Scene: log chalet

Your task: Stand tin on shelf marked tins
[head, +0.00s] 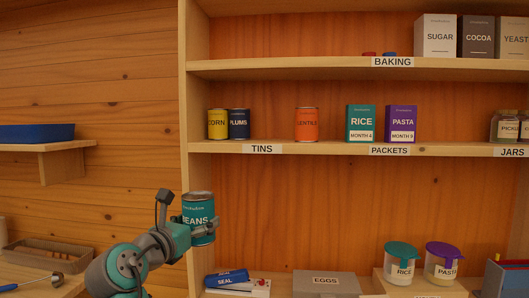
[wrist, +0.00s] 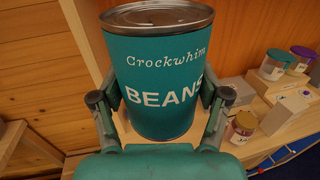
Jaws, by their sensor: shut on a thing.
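A teal tin (head: 198,207) labelled BEANS is held upright in my gripper (head: 190,228), below the level of the marked shelf and near its left upright. In the wrist view the tin (wrist: 160,75) stands between both fingers of my gripper (wrist: 160,100), which are shut on it. The shelf (head: 285,148) carries a TINS label (head: 262,149) at its left part. Above that label stand a yellow CORN tin (head: 217,124), a dark PLUMS tin (head: 238,124) and, further right, an orange LENTILS tin (head: 306,124). A bare gap lies between PLUMS and LENTILS.
RICE (head: 361,124) and PASTA (head: 401,125) packets stand right of LENTILS, above the PACKETS label (head: 389,150). The BAKING shelf (head: 300,67) is overhead. The left upright (head: 186,90) edges the unit. Below are an EGGS box (head: 325,284) and lidded tubs (head: 403,265).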

